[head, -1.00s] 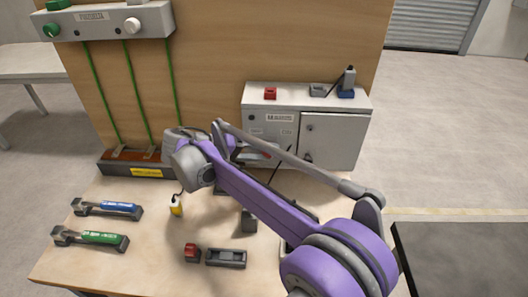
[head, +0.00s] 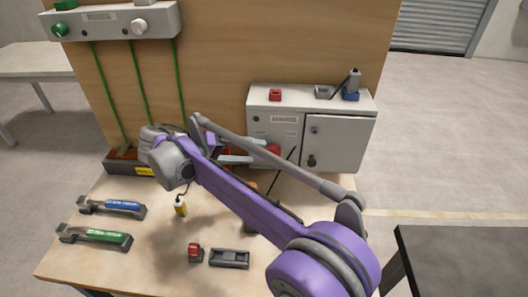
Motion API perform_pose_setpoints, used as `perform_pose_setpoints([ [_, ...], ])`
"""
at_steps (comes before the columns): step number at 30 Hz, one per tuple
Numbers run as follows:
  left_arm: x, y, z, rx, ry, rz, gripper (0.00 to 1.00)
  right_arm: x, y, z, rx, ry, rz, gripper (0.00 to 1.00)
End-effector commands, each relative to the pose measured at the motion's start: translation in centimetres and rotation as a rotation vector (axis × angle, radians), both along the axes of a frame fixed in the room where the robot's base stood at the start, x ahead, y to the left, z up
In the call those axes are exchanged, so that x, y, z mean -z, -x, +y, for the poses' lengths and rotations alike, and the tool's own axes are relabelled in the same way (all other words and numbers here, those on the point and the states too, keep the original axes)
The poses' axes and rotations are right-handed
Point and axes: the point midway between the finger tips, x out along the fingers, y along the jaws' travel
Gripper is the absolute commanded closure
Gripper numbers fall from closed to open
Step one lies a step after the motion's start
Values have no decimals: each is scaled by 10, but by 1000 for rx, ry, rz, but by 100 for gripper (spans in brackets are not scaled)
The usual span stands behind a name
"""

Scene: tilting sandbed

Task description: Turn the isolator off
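The isolator seems to be the grey cabinet (head: 333,138) at the back of the bench, with a labelled left panel (head: 284,119). A red part (head: 266,149), perhaps its handle, shows low on that panel, partly hidden by my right arm. My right gripper (head: 250,151) comes round from the left, its pale fingers apart and pointing right at the red part. The fingertips are close to it; I cannot tell whether they touch. The handle's position is not clear. My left gripper is out of view.
On the cabinet top are a red block (head: 275,95), a grey block (head: 322,92) and a blue-based device (head: 352,88). Blue (head: 112,207) and green (head: 96,236) tools, a yellow tag (head: 180,208), a red padlock-like item (head: 195,252) and a dark tray (head: 229,258) lie on the bench.

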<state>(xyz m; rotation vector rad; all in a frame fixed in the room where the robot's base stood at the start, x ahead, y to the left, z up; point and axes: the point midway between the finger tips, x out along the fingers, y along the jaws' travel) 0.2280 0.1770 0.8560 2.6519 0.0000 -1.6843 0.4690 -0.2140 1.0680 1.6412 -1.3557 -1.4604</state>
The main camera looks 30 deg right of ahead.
Motion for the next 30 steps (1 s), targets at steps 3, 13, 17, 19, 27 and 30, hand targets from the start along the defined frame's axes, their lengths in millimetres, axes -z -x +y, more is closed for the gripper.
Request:
perform_pose_setpoints([
  [3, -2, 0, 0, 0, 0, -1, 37, -9, -3, 22, -2, 0, -1, 20],
  [13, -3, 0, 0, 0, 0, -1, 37, -19, -5, 46, 1, 1, 1, 20],
  [17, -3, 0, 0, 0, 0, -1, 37, -19, -5, 46, 2, 1, 0, 20],
  [19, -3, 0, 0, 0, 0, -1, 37, -19, -5, 46, 2, 1, 0, 20],
  [27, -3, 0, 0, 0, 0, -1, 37, -19, -5, 45, 2, 1, 0, 20],
  [30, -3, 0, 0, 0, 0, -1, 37, -19, -5, 45, 2, 1, 0, 20],
])
